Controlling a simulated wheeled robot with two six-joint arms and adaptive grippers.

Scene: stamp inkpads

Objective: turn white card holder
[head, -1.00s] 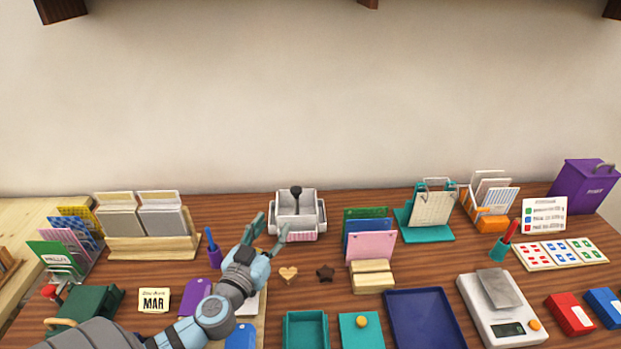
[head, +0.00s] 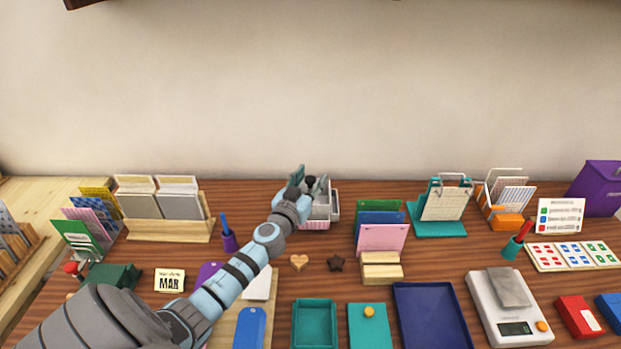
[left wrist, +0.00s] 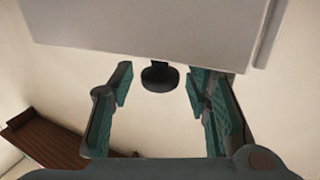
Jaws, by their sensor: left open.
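The white card holder (head: 322,210) is a white compartmented box with a black knob (head: 310,181) on top and a pink part at its front. It stands at the back middle of the table, partly hidden by my left gripper (head: 308,178). In the left wrist view, my left gripper (left wrist: 160,82) is open, with its green-padded fingers on either side of the black knob (left wrist: 159,76). They show a gap to the knob on both sides. The holder's pale surface (left wrist: 150,30) fills the top of that view. My right gripper is not in view.
A heart-shaped piece (head: 299,262) and a dark star (head: 336,263) lie in front of the holder.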

